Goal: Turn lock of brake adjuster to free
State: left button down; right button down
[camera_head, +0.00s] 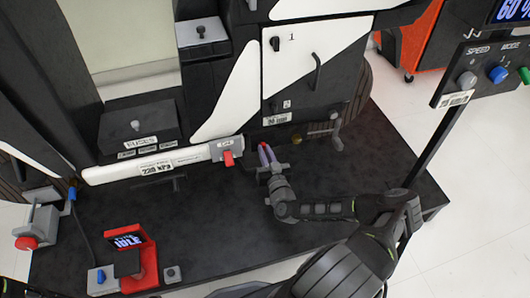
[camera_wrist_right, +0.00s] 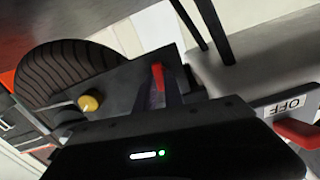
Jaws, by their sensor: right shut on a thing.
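My right gripper (camera_head: 266,154) is at the front of the dark rig, below the white cabinet door. Its fingers are shut on a small red lever (camera_wrist_right: 158,75), which shows between the fingertips in the right wrist view. The lever projects by a dark plate that bears a yellow knob (camera_wrist_right: 88,102); the yellow knob also shows in the head view (camera_head: 297,139). I take this to be the lock of the brake adjuster. The fingers hide most of the lever, so its setting cannot be told. My left gripper is not in view.
A separate red handle (camera_head: 228,158) on a grey block sits just left of my right gripper; an OFF label (camera_wrist_right: 290,107) is beside it. A pedal-like bracket (camera_head: 336,138) stands to the right. A red stand with an IDLE screen (camera_head: 130,241) is at the front left.

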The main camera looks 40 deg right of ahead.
jog(key=shift+s+d+f+m+b, duration=0.15)
jog(key=shift+m+b, duration=1.2)
jog(key=shift+m, duration=2.75)
jog(key=shift+w+d+f+m+b, duration=0.1)
jog(key=shift+m+b, duration=1.25)
jog(key=shift+m, duration=2.75)
jog(key=c, duration=1.4)
grip_release()
jog(key=shift+c, duration=0.2)
jog(key=p+v, duration=0.2)
jog(key=v, duration=0.6)
